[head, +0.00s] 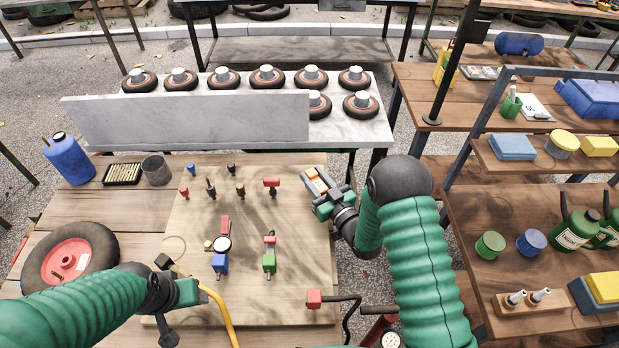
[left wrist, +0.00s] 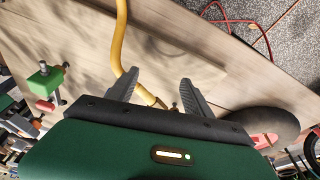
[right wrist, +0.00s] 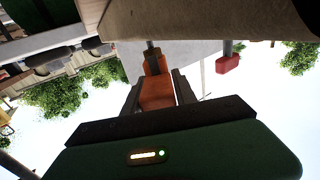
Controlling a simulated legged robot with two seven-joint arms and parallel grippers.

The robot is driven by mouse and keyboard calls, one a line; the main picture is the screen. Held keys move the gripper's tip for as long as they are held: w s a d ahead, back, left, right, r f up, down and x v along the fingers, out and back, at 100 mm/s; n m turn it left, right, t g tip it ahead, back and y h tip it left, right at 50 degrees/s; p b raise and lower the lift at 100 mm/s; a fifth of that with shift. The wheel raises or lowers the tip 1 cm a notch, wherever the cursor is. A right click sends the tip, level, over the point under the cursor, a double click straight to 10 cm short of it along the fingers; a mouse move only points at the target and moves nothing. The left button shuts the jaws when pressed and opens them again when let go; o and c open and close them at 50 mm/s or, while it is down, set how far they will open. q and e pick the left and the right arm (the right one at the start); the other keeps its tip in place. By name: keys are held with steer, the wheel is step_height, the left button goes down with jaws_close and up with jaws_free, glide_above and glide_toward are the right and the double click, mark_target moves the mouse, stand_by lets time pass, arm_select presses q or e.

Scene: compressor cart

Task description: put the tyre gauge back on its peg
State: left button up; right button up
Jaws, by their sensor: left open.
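My right gripper (head: 318,183) is at the right edge of the wooden board (head: 295,290), its fingers closed around an orange block-like thing (right wrist: 157,92). In the right wrist view a dark stem rises from that thing. I cannot tell whether it is the tyre gauge, as no dial shows on it. A round white dial (head: 222,243) is on the board, below a red part (head: 225,223) and above a blue fitting (head: 220,263). My left gripper (left wrist: 155,95) is open beside the yellow hose (left wrist: 122,45), over the board's lower left.
Small fittings stand on the board, including a red one (head: 271,183) and a green one (head: 269,262). A wheel (head: 68,261) and blue bottle (head: 67,160) are at left. Shelves (head: 530,240) crowd the right.

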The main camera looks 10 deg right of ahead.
steer(key=o, duration=0.4)
